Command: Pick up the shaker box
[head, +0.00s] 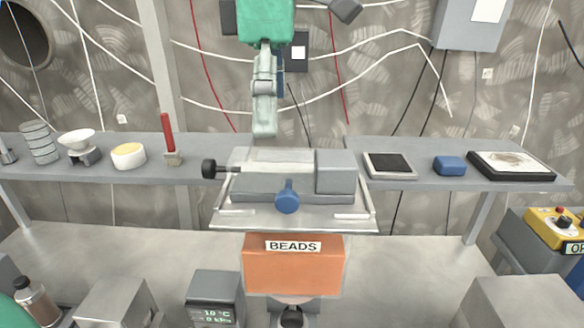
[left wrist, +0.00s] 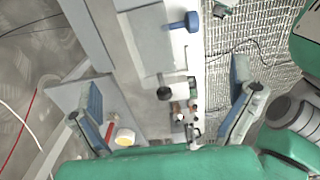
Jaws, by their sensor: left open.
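No thing is labelled a shaker box, and I cannot tell which thing it is. A grey box-like unit (head: 336,171) with a black side knob (head: 209,169) and a blue front knob (head: 287,196) sits on a plate at the middle. An orange box (head: 293,272) labelled BEADS is below it. My left gripper (head: 266,132) points down above the unit's left part, apart from it; the near finger mostly hides the far one. In the left wrist view the gripper (left wrist: 165,95) is open and empty, with the grey unit (left wrist: 151,45) above its middle. My right gripper is not in view.
The right shelf holds a dark square pad (head: 390,164), a blue block (head: 449,165) and a black-edged tray (head: 512,164). A display (head: 211,300) stands below.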

